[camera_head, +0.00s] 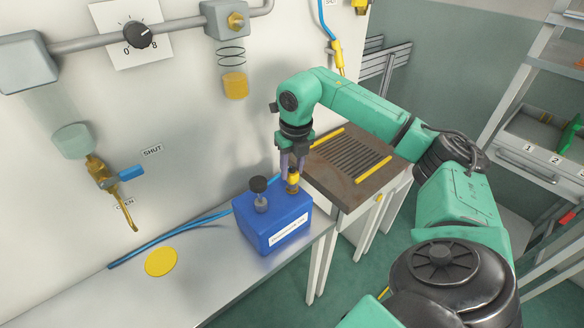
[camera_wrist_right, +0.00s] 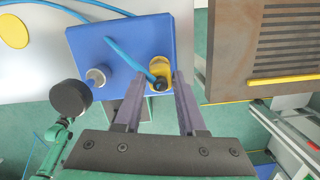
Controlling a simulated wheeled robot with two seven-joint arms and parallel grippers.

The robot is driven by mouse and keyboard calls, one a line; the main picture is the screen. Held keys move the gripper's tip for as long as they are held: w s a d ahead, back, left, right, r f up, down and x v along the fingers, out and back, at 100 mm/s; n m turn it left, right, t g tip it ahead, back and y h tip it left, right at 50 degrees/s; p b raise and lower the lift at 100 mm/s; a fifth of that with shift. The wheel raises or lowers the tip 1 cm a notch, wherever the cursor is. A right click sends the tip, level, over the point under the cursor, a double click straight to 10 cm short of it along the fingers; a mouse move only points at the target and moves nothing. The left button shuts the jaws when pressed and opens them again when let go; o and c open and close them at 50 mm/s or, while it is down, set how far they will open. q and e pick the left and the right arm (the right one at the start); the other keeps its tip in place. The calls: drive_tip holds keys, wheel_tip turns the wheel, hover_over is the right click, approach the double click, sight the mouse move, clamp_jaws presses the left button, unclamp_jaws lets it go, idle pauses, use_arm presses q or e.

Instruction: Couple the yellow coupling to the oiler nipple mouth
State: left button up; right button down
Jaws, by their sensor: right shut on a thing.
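The blue oiler box (camera_head: 272,229) stands on the bench near its right edge, with a white label on its front. A grey stem with a black knob (camera_head: 258,184) rises from its top on the left. My right gripper (camera_head: 291,168) points down over the right part of the box top, shut on the yellow coupling (camera_head: 293,179). The coupling looks upright, at the nipple mouth; whether it is seated cannot be told. In the wrist view the yellow coupling (camera_wrist_right: 160,68) is between the fingertips, and a blue hose (camera_wrist_right: 118,47) runs to it. My left gripper is not in view.
A yellow disc (camera_head: 161,262) lies on the bench to the left. A rusty grated table (camera_head: 345,160) stands right behind the box. A brass valve (camera_head: 101,172) with a blue handle is on the wall. Another yellow coupling (camera_head: 338,60) hangs on a hose.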

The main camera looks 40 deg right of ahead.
sight(292, 167)
drive_tip(key=shift+r, duration=0.1)
wheel_tip(292, 167, up, 5)
drive_tip(key=p, duration=0.4)
drive_tip(key=shift+p, duration=0.35)
idle(0.4)
idle(0.9)
drive_tip(key=c, duration=1.4)
unclamp_jaws()
clamp_jaws()
